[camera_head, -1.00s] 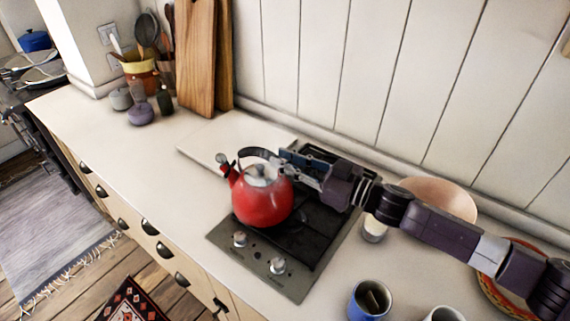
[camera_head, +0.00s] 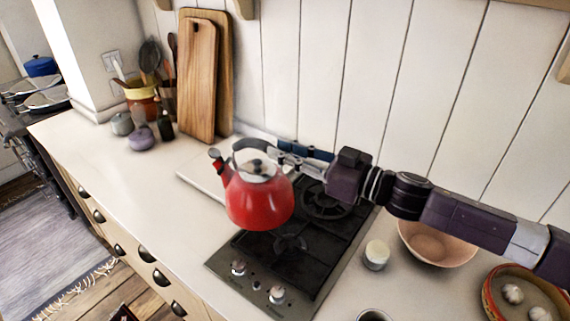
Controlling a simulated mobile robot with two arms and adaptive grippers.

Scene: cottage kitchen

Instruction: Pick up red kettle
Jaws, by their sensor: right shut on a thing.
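The red kettle (camera_head: 259,201) has a grey lid, a dark arched handle and a spout pointing up and to the left. It hangs above the black gas hob (camera_head: 322,232), roughly upright and apart from it. My right gripper (camera_head: 275,155) comes in from the right and is shut on the kettle's handle at its right side. The exact finger contact is small and partly hidden by the handle. My left gripper is not in view.
Two wooden cutting boards (camera_head: 201,82), a utensil pot (camera_head: 142,97) and small jars (camera_head: 141,137) stand at the back left. A pink bowl (camera_head: 437,246), a small white jar (camera_head: 376,255) and a round basket (camera_head: 522,296) are at the right. The left counter (camera_head: 130,185) is clear.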

